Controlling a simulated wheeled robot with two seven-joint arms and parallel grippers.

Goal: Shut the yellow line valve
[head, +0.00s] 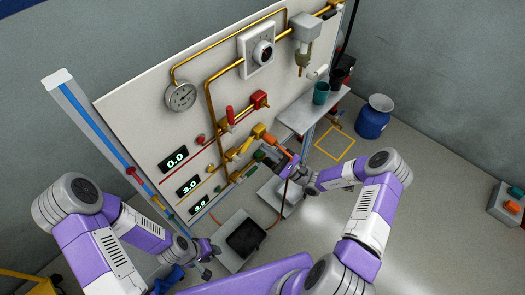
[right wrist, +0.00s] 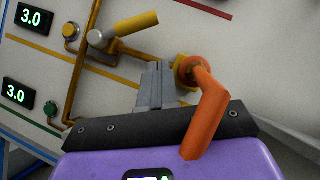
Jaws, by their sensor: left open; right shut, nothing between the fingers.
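On the wall panel's yellow line, a yellow lever (head: 234,155) sits below the red one; in the right wrist view, the yellow lever (right wrist: 135,27) points right and slightly up from a silver pivot. To its right, an orange lever (head: 277,143) is mounted on a yellow fitting (head: 259,132). In the right wrist view the orange lever (right wrist: 207,112) hangs down in front of my right gripper's body. My right gripper (right wrist: 153,82) is shut and empty, its fingertips left of the orange lever; contact cannot be told. My left gripper (head: 208,256) is open, low and away from the panel.
A red lever (head: 229,116) and a green line share the panel (head: 140,120). Displays read 0.0, 3.0 and 3.0. A shelf (head: 303,112) with cups stands right of the valves; a dark tray (head: 246,237) lies below. A blue barrel (head: 373,120) stands on open floor.

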